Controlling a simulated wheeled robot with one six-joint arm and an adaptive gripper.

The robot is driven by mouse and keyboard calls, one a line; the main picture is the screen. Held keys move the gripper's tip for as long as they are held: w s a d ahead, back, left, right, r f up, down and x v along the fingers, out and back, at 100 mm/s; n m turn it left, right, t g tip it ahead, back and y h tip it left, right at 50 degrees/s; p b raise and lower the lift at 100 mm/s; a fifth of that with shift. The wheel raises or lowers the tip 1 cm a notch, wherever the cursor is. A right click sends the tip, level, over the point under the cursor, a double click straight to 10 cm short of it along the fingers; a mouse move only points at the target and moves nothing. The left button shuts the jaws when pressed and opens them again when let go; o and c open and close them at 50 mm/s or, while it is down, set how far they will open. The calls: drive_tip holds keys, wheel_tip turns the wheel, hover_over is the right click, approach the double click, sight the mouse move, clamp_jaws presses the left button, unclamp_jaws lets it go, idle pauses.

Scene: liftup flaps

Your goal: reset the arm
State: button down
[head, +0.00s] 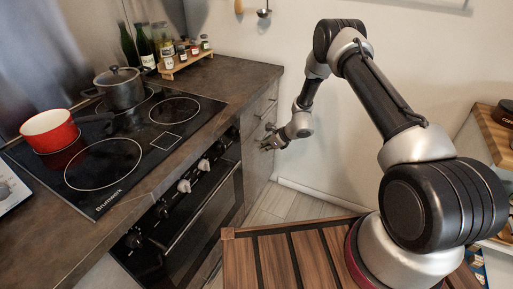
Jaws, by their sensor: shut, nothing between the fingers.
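My arm rises from its base at the lower right of the head view and bends over to the left. My gripper (268,138) is at the arm's far end, close in front of the grey cabinet front (258,130) to the right of the oven. It appears shut and nothing shows in it. Its fingertips are small and dark here. I cannot tell whether they touch the cabinet front or a handle.
An oven (195,210) with knobs stands left of the gripper under a black hob (140,140). A red pot (50,131) and a grey lidded pot (120,90) stand on it. Bottles and a spice rack (184,62) stand behind. A wooden shelf (492,130) is at right.

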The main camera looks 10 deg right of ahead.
drive_tip(key=v, duration=1)
drive_tip(key=s+d+r+n+g, duration=0.25)
drive_tip(key=s+n+g, duration=0.25)
drive_tip(key=s+n, duration=0.6)
drive_tip(key=s+d+r+n+t+h, duration=0.1)
drive_tip(key=s+d+r+n, duration=0.3)
drive_tip(key=s+r, duration=0.5)
drive_tip(key=s+d+r+n+t+h, duration=0.1)
drive_tip(key=s+d+r+n+h, duration=0.3)
drive_tip(key=s+r, duration=0.6)
drive_tip(key=s+d+r+n+t+h, duration=0.2)
drive_tip(key=s+d+r+n, duration=0.3)
drive_tip(key=r, duration=1.5)
drive_tip(key=shift+s+d+n, duration=0.4)
drive_tip(key=shift+s+d, duration=0.45)
drive_tip(key=shift+s, duration=1.8)
drive_tip(key=shift+r, duration=0.15)
